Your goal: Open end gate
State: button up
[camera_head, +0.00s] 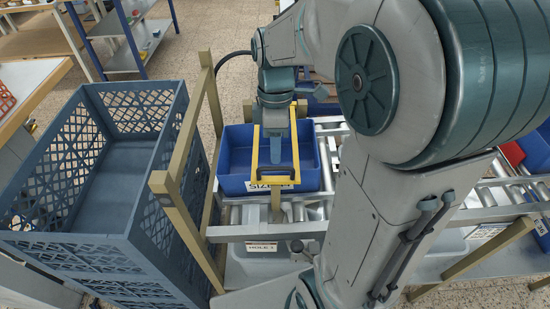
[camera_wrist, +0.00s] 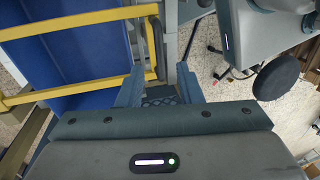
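The end gate (camera_head: 256,165) is a yellow bar frame at the near end of the roller conveyor, in front of a blue bin (camera_head: 235,168). In the wrist view the gate's long yellow bars (camera_wrist: 75,20) cross the left side, and its short end bar, with a dark strip beside it, reaches down between my fingers. My gripper (camera_wrist: 160,78) is open, its two fingers apart on either side of that end. I cannot tell whether they touch it. In the head view my gripper (camera_head: 284,158) points down over the gate and the bin, which hide part of each other.
A large grey-blue crate (camera_head: 85,240) stands at the left, beside a wooden rail (camera_head: 173,195). Conveyor rollers (camera_head: 300,212) run under the bin. Other blue bins (camera_head: 537,150) lie at the right edge. A blue-framed shelf (camera_head: 125,60) stands at the back left.

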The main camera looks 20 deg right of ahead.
jog(key=shift+s+a+f, duration=0.1)
jog(key=shift+s+f, duration=0.1)
jog(key=shift+f, duration=0.8)
jog(key=shift+s+f, duration=0.15)
jog(key=shift+f, duration=0.8)
grip_shut()
jog(key=shift+r, duration=0.15)
